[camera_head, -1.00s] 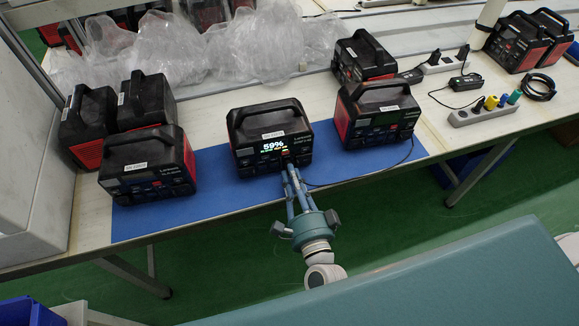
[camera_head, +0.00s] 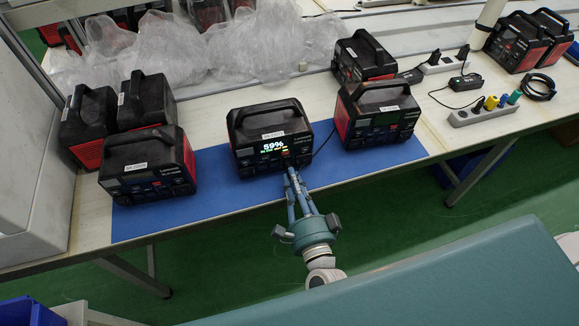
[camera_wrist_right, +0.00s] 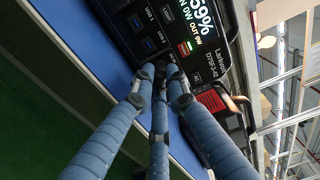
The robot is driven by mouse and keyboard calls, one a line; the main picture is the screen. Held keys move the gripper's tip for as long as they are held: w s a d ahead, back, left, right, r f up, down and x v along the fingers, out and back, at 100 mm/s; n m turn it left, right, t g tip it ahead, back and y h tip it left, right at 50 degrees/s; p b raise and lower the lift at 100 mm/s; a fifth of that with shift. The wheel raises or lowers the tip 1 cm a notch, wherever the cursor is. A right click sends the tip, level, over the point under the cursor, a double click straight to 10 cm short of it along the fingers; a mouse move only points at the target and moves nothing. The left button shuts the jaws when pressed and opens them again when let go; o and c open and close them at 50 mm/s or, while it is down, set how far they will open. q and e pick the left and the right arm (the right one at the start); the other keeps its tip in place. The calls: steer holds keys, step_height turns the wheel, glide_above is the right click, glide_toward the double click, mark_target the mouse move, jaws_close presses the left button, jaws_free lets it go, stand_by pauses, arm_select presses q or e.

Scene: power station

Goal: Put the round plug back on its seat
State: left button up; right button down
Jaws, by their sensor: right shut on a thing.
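The middle power station (camera_head: 268,148), lit with "59%", stands on the blue mat (camera_head: 230,192); its screen and front sockets also show in the wrist view (camera_wrist_right: 160,35). My right gripper (camera_head: 291,176) is just in front of its lower right front. In the wrist view its blue fingers (camera_wrist_right: 158,84) are closed together around a small dark plug (camera_wrist_right: 160,68), mostly hidden by them. I cannot tell whether the plug touches the front panel. A thin black cable (camera_head: 326,145) runs at this station's right side. My left gripper is not in view.
Another power station (camera_head: 378,112) stands close on the right, and one (camera_head: 147,165) on the left. A power strip (camera_head: 484,111) with coloured plugs lies farther right. Clear plastic wrap (camera_head: 240,45) lies behind. The mat's front edge is free.

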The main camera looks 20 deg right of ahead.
steer(key=shift+s, duration=1.7)
